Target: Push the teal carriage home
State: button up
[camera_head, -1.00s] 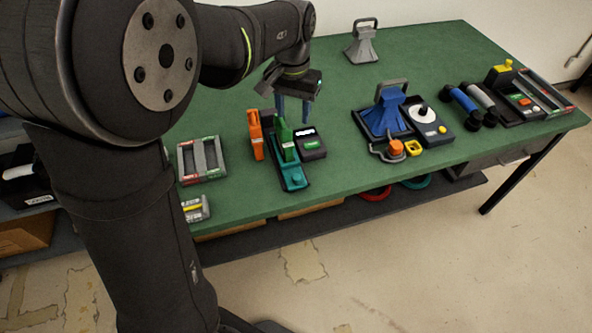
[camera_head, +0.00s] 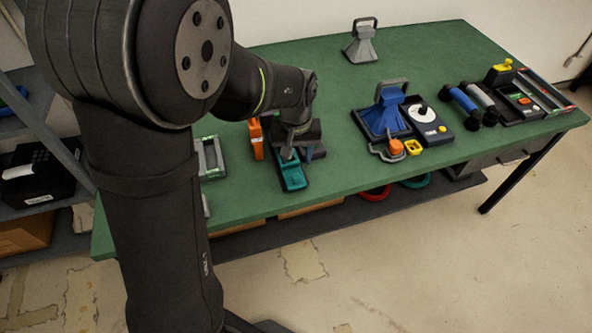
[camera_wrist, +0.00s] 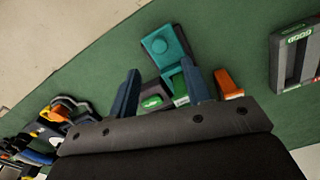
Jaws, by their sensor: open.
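The teal carriage (camera_head: 292,177), with a round knob on top, lies near the table's front edge; it also shows at the top of the wrist view (camera_wrist: 166,46). My gripper (camera_head: 303,155) is low over the rear of the carriage's unit, with its blue fingers pointing down. The carriage's knob end lies beyond the fingertips. I cannot tell whether a finger touches anything.
A grey tray (camera_head: 210,158) is further left, partly behind my arm. A blue funnel-shaped piece (camera_head: 384,117) and a dial unit (camera_head: 424,114) stand to the right. Table between is clear.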

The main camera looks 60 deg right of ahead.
aim_at(296, 176)
notch_tip(296, 176, down, 7)
jog(key=shift+r, duration=0.1)
dwell(0.3)
grip_shut()
